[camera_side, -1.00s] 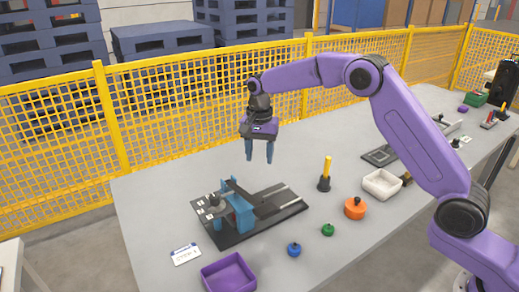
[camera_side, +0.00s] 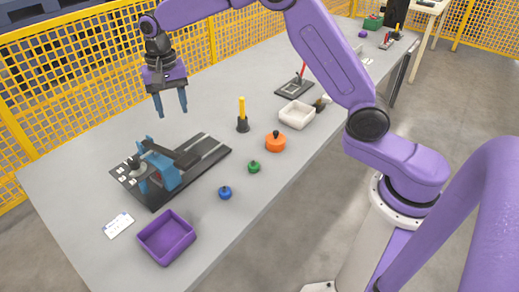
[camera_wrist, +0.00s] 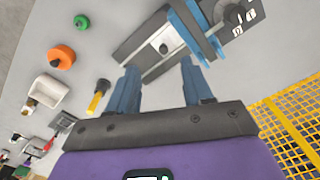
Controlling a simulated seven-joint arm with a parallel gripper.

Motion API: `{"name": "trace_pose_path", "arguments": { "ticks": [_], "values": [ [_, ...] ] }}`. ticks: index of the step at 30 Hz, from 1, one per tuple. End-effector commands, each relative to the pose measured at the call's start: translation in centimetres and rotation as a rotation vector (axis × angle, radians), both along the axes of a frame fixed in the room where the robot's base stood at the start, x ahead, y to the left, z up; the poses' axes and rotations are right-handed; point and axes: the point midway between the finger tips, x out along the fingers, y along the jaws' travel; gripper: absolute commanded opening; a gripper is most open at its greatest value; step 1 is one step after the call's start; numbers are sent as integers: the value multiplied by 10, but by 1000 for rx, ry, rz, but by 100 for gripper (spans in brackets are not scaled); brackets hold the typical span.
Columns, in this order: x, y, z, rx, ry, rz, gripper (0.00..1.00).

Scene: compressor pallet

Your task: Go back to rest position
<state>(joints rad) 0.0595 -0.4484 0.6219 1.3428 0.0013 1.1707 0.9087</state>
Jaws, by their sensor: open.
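My gripper (camera_side: 172,103) is open and empty, held above the grey table (camera_side: 215,95) with its blue fingers pointing down. The black fixture plate with a blue clamp (camera_side: 160,172) lies on the table below and in front of it. In the wrist view, my gripper's fingers (camera_wrist: 158,92) stand apart with nothing between them. The fixture (camera_wrist: 150,48) shows beyond the fingertips, with a round knob at the upper right.
A yellow peg in a black base (camera_side: 242,118), an orange knob (camera_side: 275,142), green knob (camera_side: 254,167), blue knob (camera_side: 225,193), white tray (camera_side: 297,115) and purple tray (camera_side: 167,237) stand on the table. A yellow mesh fence (camera_side: 75,80) runs behind.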

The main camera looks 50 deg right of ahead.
Motion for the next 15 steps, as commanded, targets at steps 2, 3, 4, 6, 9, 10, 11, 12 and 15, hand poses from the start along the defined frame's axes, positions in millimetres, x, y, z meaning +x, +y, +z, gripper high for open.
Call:
{"name": "trace_pose_path", "arguments": {
  "ticks": [2, 3, 4, 6, 9, 10, 11, 12, 15],
  "values": [
    [-25, 5, 9, 1, -4, 109, 50],
    [-37, 7, 13, 2, -4, 164, 50],
    [-46, 8, 15, 1, -4, 205, 50],
    [-68, 10, 20, 2, -7, 298, 50],
    [-101, 9, 26, 2, -8, 434, 50],
    [-110, 8, 27, 2, -10, 473, 50],
    [-121, 7, 28, 2, -10, 513, 50],
    [-134, 6, 30, 2, -11, 567, 50],
    [-168, -1, 33, 3, -14, 702, 50]
  ]
}}
